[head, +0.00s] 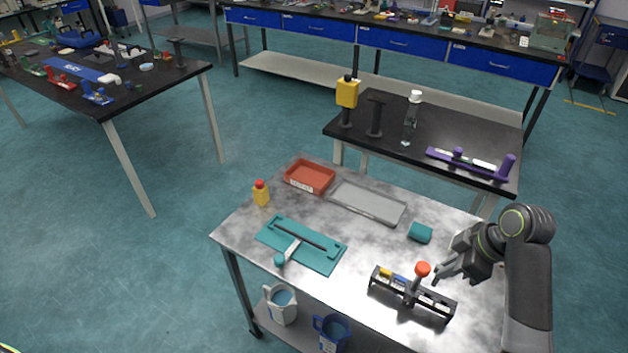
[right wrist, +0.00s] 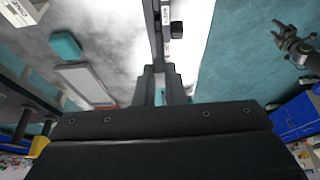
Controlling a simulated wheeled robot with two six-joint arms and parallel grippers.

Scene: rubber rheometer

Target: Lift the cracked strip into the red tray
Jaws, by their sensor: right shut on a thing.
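The red tray (head: 310,175) sits at the table's back left and looks empty. A black fixture (head: 412,294) with an upright red-knobbed lever (head: 422,269) stands at the front right. My right gripper (head: 437,280) is low, just right of the lever. In the right wrist view, its fingers (right wrist: 166,80) are close together at the end of a long dark bar (right wrist: 158,30) with white labels. The held thing is mostly hidden, and I cannot make out a cracked strip. A grey gripper-like shape at the right wrist view's edge looks like my left gripper (right wrist: 295,45); its jaws are unclear.
A grey tray (head: 368,204) lies beside the red tray. A teal block (head: 420,232) stands behind the fixture. A teal plate with a slotted bar (head: 300,245) lies left of centre. A yellow bottle (head: 261,195) stands at the left. The table's middle is mostly clear.

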